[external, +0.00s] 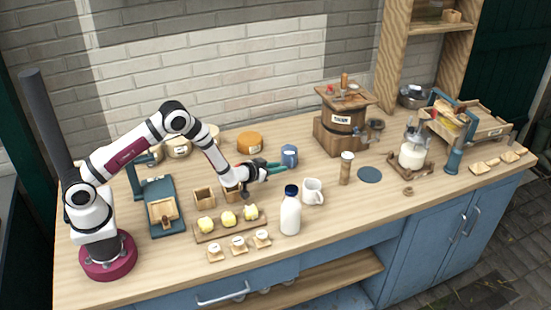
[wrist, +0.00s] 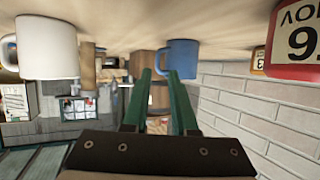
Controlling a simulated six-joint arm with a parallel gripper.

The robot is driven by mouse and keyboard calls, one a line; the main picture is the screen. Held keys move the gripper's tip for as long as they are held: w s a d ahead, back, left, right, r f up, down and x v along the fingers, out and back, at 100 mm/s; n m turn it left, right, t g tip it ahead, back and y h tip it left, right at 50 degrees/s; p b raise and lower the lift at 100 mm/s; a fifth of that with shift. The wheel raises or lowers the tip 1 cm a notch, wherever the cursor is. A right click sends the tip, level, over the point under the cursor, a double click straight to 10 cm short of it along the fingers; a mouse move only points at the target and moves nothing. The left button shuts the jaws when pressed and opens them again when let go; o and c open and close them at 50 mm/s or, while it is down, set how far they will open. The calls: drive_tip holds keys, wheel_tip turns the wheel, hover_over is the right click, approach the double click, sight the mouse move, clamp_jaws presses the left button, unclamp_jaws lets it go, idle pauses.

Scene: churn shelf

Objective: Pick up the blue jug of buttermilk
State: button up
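The blue jug (external: 289,156) stands on the wooden counter, right at the end of my gripper (external: 274,165) in the external view. My gripper has green fingers held low and nearly level, pointing right. In the wrist view, which is upside down, the fingers (wrist: 160,74) are apart with nothing held between them. The blue jug (wrist: 183,57) is just beyond the tips, a little right of the middle of the gap. The right finger covers part of it. I cannot tell whether a finger touches it.
A white mug (external: 312,191) and a blue-capped white bottle (external: 290,214) stand in front of the jug. An orange round (external: 250,142) is behind my gripper. A wooden churn (external: 341,125) stands behind right. A red price sign (wrist: 294,40) shows in the wrist view.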

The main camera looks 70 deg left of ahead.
sight(290, 159)
drive_tip(key=x, duration=0.5)
drive_tip(key=shift+w, duration=0.25)
clamp_jaws()
drive_tip(key=shift+r, duration=0.1)
idle(0.9)
